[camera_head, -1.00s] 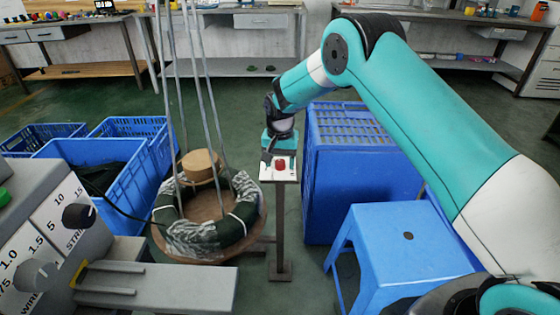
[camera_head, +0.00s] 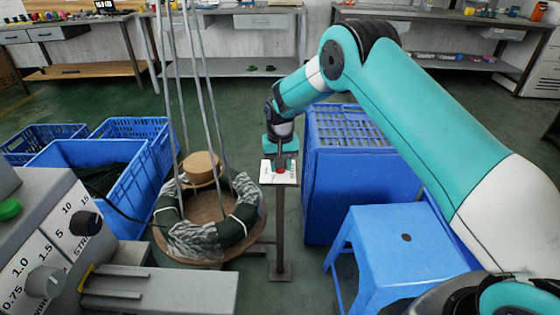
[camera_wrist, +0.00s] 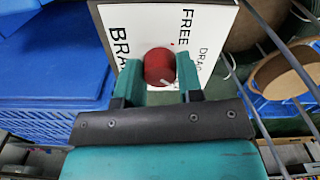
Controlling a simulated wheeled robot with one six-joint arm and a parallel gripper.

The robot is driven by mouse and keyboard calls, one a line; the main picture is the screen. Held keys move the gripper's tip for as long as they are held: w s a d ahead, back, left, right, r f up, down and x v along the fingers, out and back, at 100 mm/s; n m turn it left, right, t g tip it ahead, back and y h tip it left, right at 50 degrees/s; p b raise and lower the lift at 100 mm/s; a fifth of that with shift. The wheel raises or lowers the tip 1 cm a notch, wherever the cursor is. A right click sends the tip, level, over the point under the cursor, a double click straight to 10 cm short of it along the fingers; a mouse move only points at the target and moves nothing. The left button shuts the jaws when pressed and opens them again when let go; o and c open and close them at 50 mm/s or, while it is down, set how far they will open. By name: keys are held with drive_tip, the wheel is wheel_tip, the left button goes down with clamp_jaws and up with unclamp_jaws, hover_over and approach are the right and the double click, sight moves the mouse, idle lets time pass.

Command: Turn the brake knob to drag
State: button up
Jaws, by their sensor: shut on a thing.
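The red brake knob (camera_head: 281,172) sits on a white label plate (camera_head: 268,178) on top of a thin post. In the wrist view the round knob (camera_wrist: 157,64) lies between the two teal fingers of my gripper (camera_wrist: 158,75), which is shut on it. The plate (camera_wrist: 150,18) there shows the words FREE and DRAG and part of a word starting BRA. A small white mark shows at the knob's lower right edge. I cannot tell for sure which word it points to. In the head view my gripper (camera_head: 281,163) reaches down onto the knob from above.
A wire coil (camera_head: 237,226) on a round wooden stand with upright rods is left of the post. A tall blue crate (camera_head: 345,190) stands close on the right, with a blue stool (camera_head: 400,236) in front. A grey machine (camera_head: 40,250) with dials is at the lower left.

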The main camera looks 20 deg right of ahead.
drive_tip(key=n+p, duration=0.1)
drive_tip(key=n, duration=0.3)
drive_tip(key=shift+r, duration=0.1)
drive_tip(key=shift+n+p, duration=0.45)
drive_tip(key=shift+n, duration=1.75)
drive_tip(key=o, duration=0.9)
wheel_tip(320, 180, up, 17)
drive_tip(key=shift+r+p, duration=0.15)
drive_tip(key=shift+p, duration=0.65)
